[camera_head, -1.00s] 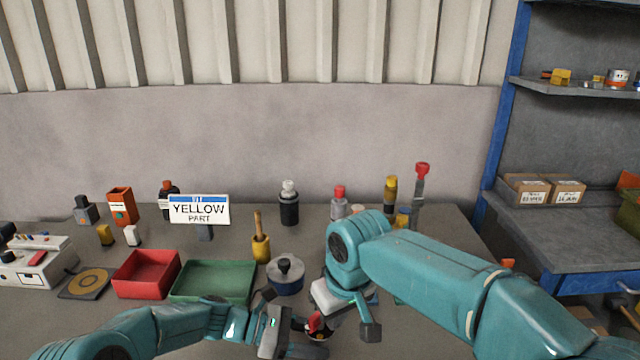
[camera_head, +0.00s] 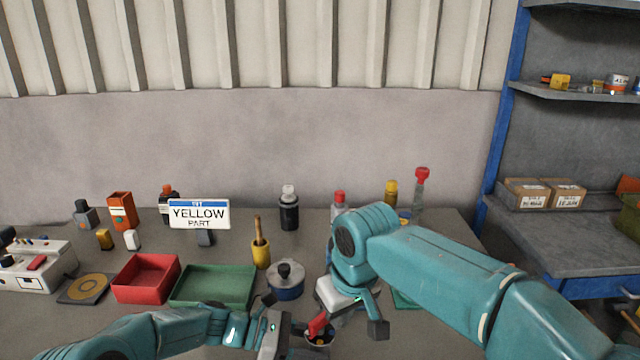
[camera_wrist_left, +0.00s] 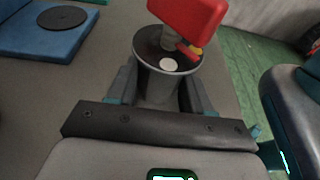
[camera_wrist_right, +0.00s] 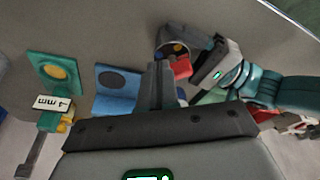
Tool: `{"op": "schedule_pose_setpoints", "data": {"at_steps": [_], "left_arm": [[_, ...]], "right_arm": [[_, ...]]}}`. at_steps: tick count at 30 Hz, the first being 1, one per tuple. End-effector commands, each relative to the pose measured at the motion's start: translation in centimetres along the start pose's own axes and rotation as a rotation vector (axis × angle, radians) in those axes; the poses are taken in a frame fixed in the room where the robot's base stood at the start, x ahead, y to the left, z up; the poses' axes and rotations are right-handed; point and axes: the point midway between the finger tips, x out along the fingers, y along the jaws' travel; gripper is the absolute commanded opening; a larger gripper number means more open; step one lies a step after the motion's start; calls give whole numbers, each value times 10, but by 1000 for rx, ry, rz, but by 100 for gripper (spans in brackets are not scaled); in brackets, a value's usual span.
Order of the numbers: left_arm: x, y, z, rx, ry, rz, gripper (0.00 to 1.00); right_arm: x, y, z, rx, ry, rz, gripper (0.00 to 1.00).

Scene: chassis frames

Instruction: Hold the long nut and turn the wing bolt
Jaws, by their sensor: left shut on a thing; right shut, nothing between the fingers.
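The long nut is a grey cylinder (camera_wrist_left: 160,88) with a dark top in the left wrist view. My left gripper (camera_wrist_left: 160,97) is shut around its sides, and in the head view (camera_head: 285,342) it is low in the middle. The wing bolt's red head (camera_wrist_left: 188,18) stands over the nut's top; it also shows in the head view (camera_head: 317,324) and the right wrist view (camera_wrist_right: 183,68). My right gripper (camera_wrist_right: 160,80) is shut and empty, beside the red head; I cannot tell if they touch. In the head view its palm (camera_head: 337,296) shows, but its fingertips are hidden.
A blue pad (camera_wrist_right: 113,88) and a green pad (camera_wrist_right: 52,66) lie near my right gripper. Several bottles stand along the back.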

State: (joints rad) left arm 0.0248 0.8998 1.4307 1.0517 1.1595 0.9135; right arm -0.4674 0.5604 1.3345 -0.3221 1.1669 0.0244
Motion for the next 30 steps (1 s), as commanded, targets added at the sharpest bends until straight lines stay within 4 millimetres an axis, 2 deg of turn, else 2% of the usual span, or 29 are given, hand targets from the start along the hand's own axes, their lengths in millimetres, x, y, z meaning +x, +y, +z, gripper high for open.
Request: {"op": "schedule_pose_setpoints", "data": {"at_steps": [6,10,20,26,30], "left_arm": [[0,0,0,0,0,1,33],[0,0,0,0,0,0,33],[0,0,0,0,0,1,33],[0,0,0,0,0,1,33],[0,0,0,0,0,0,33]], "right_arm": [[-28,0,-8,0,2,0,0],[-38,0,-10,0,0,-1,0],[-40,-2,-10,-1,-1,-1,0],[-49,-31,-9,-4,0,-1,0],[-42,-33,-6,0,-3,0,0]]}}
